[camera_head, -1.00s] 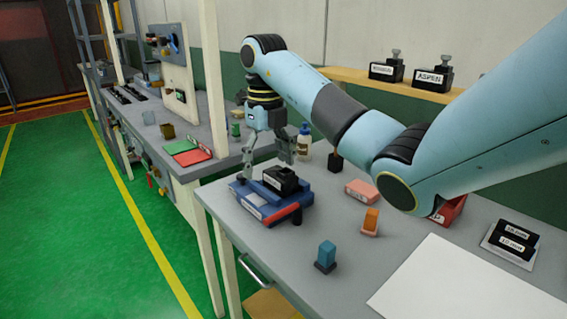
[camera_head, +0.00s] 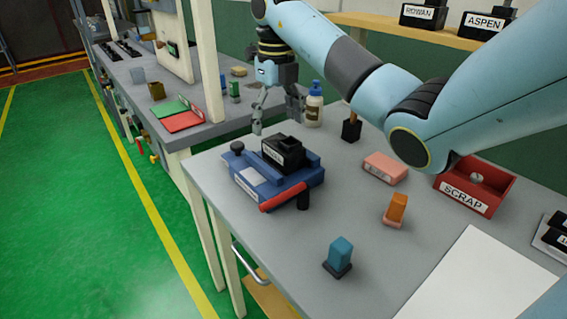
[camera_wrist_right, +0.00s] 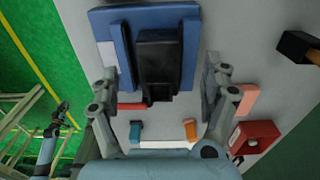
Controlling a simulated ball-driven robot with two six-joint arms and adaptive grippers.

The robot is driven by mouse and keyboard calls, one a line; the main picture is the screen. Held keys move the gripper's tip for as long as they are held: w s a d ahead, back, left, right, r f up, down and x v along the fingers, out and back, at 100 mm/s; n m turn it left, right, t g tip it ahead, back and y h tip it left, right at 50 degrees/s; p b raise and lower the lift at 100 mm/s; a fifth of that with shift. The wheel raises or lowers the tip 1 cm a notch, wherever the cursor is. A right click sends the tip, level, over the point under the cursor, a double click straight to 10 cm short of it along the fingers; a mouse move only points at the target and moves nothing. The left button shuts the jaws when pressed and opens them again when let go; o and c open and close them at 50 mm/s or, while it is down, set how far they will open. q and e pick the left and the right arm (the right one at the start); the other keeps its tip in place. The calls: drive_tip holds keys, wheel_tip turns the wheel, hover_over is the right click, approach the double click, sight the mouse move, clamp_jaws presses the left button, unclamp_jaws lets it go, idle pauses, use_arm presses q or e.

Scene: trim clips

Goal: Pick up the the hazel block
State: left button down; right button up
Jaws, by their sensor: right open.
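A black block with a white label (camera_head: 283,152) sits in the blue fixture (camera_head: 247,192) on the grey bench; its label is too small to read, so I cannot confirm it is the hazel one. My right gripper (camera_head: 277,121) is open and empty, pointing down, above and behind the block in the head view. In the right wrist view the block (camera_wrist_right: 158,62) lies between the two spread fingers of that gripper (camera_wrist_right: 160,82), which do not appear to touch it. At the left edge of the wrist view, what looks like my left gripper (camera_wrist_right: 62,110) is small and unclear.
The fixture has a red handle (camera_head: 283,196). Nearby stand a white bottle (camera_head: 314,108), a dark block with an orange top (camera_head: 351,130), a pink block (camera_head: 384,168), an orange piece (camera_head: 396,208), a teal piece (camera_head: 339,255) and a red SCRAP bin (camera_head: 470,190).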

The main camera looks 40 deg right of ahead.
sight(278, 137)
drive_tip(key=shift+f, duration=0.45)
drive_tip(key=f, duration=0.1)
drive_tip(key=f+p, duration=0.1)
drive_tip(key=f, duration=0.1)
drive_tip(key=shift+s+a+f, duration=0.15)
drive_tip(key=shift+s+f, duration=0.1)
drive_tip(key=shift+s, duration=0.05)
drive_tip(key=shift+f, duration=0.45)
use_arm(q)
drive_tip(key=shift+w+d+r, duration=0.2)
drive_tip(key=shift+w+r, duration=0.15)
drive_tip(key=shift+r, duration=0.25)
use_arm(e)
drive_tip(key=c, duration=1.4)
